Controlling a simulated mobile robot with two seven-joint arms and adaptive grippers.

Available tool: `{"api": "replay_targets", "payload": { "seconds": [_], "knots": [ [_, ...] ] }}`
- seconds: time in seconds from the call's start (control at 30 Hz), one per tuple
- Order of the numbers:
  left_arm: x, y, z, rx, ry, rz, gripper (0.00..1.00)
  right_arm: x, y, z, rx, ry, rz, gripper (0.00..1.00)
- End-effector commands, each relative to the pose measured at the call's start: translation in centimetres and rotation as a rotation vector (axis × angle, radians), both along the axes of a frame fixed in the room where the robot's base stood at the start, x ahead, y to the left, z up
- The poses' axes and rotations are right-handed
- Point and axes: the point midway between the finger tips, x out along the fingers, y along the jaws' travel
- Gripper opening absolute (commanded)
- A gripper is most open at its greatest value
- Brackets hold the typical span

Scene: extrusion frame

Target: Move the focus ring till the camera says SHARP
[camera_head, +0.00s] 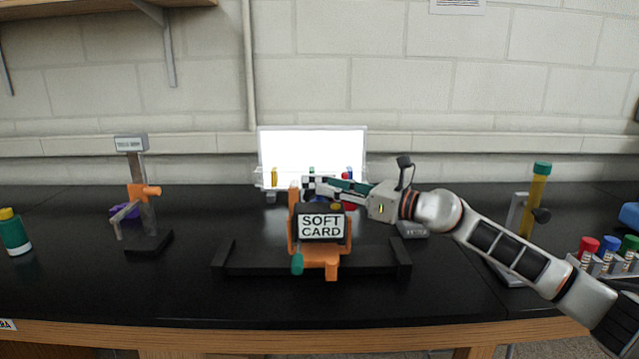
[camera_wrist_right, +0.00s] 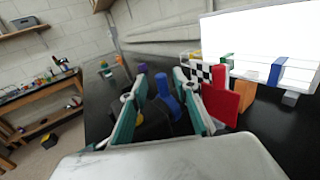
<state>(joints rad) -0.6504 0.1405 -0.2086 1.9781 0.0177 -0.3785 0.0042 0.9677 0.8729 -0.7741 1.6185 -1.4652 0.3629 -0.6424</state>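The camera (camera_head: 322,208) is a dark body in an orange holder on a black rail, and its screen (camera_head: 322,227) reads "SOFT CARD". My right gripper (camera_head: 325,187) reaches in from the right, just behind and above the camera. In the right wrist view its two teal fingers (camera_wrist_right: 160,90) stand apart. A dark rounded part (camera_wrist_right: 152,122) and a blue tab (camera_wrist_right: 168,95), perhaps the focus ring and its lever, show between them; contact cannot be told. A checkered card (camera_wrist_right: 200,72) stands just beyond the fingers. My left gripper is not in view.
A bright white panel (camera_head: 312,148) stands behind the camera. A red block (camera_wrist_right: 226,100) is right of the fingers in the wrist view. A stand with an orange clamp (camera_head: 145,191) is at left, a yellow tube stand (camera_head: 535,200) at right. The bench front is clear.

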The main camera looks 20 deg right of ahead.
Motion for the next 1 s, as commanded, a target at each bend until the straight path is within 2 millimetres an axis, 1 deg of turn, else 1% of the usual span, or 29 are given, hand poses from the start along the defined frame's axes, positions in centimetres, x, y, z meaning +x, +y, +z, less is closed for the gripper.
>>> {"api": "replay_targets", "payload": {
  "seconds": [0.03,0.23,0.4,0.6,0.63,0.67,0.7,0.73,0.9,1.0],
  "knots": [
    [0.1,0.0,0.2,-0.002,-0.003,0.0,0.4,0.6,0.7,0.1,0.001,-0.001,0.001,0.3],
    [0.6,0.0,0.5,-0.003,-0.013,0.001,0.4,2.4,2.1,-0.1,0.001,0.001,0.001,0.3],
    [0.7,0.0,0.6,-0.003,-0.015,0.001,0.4,2.8,2.4,-0.1,-0.001,0.001,0.0,0.3],
    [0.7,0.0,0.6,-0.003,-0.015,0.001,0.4,2.8,2.4,-0.1,-0.001,0.002,0.0,0.3],
    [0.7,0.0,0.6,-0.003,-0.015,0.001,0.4,2.8,2.4,-0.1,-0.001,0.002,0.0,0.25],
    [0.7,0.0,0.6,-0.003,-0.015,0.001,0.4,2.8,2.4,-0.1,-0.001,0.002,0.0,0.17],
    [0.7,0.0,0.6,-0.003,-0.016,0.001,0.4,2.8,2.4,-0.1,-0.001,0.002,0.0,0.07],
    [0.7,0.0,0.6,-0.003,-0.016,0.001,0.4,2.8,2.4,-0.1,-0.001,0.002,0.0,0.0],
    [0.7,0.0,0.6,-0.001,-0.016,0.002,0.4,2.8,2.4,-0.1,0.0,0.001,0.0,0.0],
    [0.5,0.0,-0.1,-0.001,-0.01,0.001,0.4,2.8,2.4,-0.4,0.014,-0.001,0.001,0.0]
  ]
}}
